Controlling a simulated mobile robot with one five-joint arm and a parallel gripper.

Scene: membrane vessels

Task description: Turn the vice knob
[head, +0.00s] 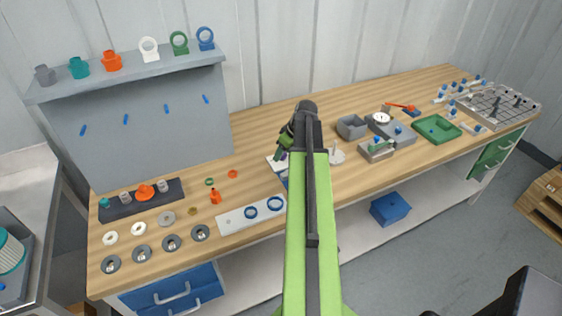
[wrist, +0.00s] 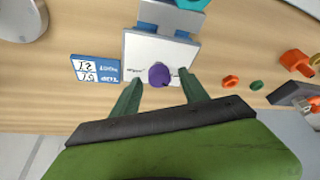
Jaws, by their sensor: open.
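A purple round knob (wrist: 158,75) sits at the near edge of a white plate in the wrist view. I take it as the vice knob. In the head view my arm hides the knob; my gripper (head: 283,152) shows beside the arm, over a partly seen white plate (head: 274,164).
A blue-and-white card (wrist: 95,69) lies left of the plate in the wrist view. An orange ring (wrist: 230,82) and a green ring (wrist: 257,86) lie right. In the head view a grey open box (head: 351,128) and a gauge block (head: 392,130) stand right of my arm.

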